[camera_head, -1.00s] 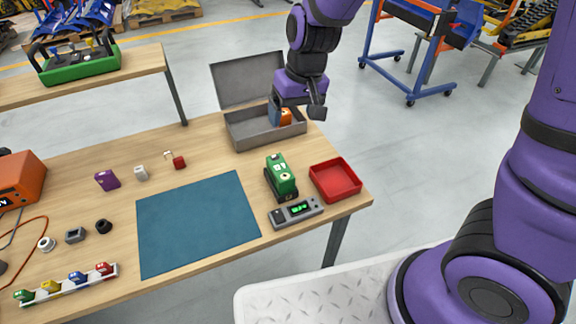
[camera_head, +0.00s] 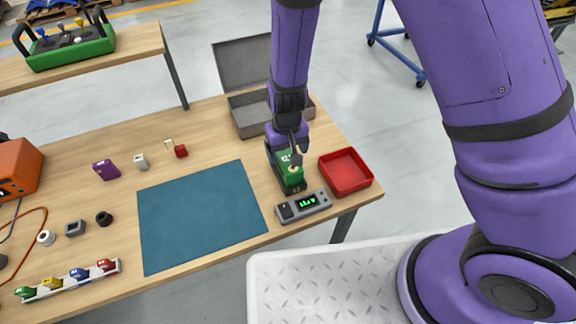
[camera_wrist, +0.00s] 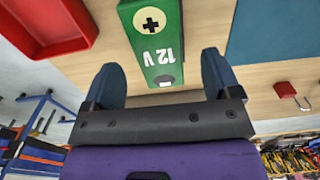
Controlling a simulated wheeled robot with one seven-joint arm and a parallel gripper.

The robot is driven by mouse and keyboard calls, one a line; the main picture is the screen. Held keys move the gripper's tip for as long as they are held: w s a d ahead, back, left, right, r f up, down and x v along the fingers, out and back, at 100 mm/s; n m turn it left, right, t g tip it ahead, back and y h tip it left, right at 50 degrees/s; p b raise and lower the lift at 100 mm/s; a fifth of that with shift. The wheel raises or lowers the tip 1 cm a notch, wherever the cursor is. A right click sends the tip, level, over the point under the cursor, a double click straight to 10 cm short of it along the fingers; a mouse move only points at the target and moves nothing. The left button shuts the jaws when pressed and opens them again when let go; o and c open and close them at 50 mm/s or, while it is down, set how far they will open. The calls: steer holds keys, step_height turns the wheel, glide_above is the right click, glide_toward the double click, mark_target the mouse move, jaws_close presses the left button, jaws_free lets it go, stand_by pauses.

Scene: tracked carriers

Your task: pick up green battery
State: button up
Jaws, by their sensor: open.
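The green battery (camera_head: 289,178) stands on the table between the blue mat and the red tray, partly hidden by my gripper in the head view. In the wrist view the battery (camera_wrist: 157,52) shows a plus sign and "12 V" markings. My gripper (camera_head: 296,158) is over the battery, pointing down. In the wrist view the two fingers of my gripper (camera_wrist: 162,75) are spread apart, with the near end of the battery seen between them. I cannot tell how far above it the fingertips are.
The red tray (camera_head: 346,174) is empty, close right of the battery. A grey meter (camera_head: 303,206) lies in front of it. The grey open case (camera_head: 247,115) stands behind, partly hidden by my arm. The blue mat (camera_head: 198,215) is clear.

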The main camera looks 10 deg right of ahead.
mark_target(287, 158)
steer(key=shift+f, duration=3.1)
steer(key=shift+w, duration=0.1)
jaws_close()
